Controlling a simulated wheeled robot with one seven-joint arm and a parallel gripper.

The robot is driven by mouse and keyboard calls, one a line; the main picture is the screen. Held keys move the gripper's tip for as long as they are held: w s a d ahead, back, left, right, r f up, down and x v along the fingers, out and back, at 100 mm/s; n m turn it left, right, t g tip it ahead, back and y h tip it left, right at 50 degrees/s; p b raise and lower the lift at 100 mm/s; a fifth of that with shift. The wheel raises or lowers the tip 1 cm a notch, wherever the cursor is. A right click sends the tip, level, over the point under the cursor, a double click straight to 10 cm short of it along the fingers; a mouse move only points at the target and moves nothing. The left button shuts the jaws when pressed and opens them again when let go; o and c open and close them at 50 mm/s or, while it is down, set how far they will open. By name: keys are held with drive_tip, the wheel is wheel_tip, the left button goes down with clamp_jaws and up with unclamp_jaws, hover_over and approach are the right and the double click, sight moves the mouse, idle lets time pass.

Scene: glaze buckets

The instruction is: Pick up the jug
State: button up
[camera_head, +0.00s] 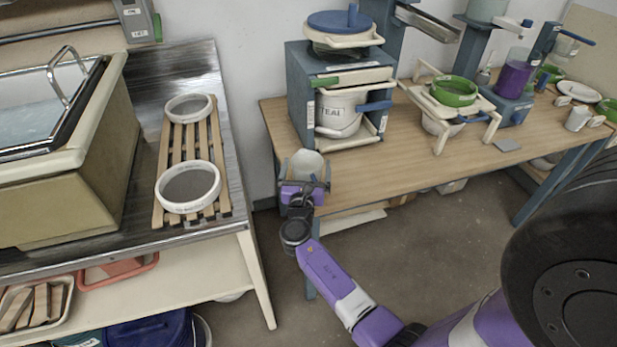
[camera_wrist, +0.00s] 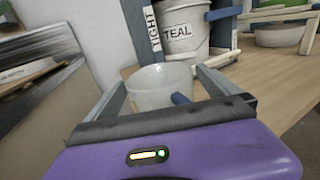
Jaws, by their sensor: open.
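The jug (camera_head: 308,161) is a small pale, translucent vessel at the near left corner of the wooden table. It stands upright in the wrist view (camera_wrist: 158,84), with a dark blue handle (camera_wrist: 181,99) pointing toward my gripper. My gripper (camera_head: 304,173) is open, with one grey finger on each side of the jug; it also shows in the wrist view (camera_wrist: 163,91). I cannot tell whether either finger touches the jug. The jug's lower part is hidden behind my gripper.
Behind the jug, a blue-grey stand (camera_head: 300,90) holds a white bucket labelled TEAL (camera_head: 338,113). Right of it, a green-rimmed sieve (camera_head: 453,91) sits on a cream frame, and a purple-filled container (camera_head: 514,79) stands farther right. A metal sink bench (camera_head: 140,90) is left, across a floor gap.

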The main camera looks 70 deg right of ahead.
drive_tip(key=c, duration=1.4)
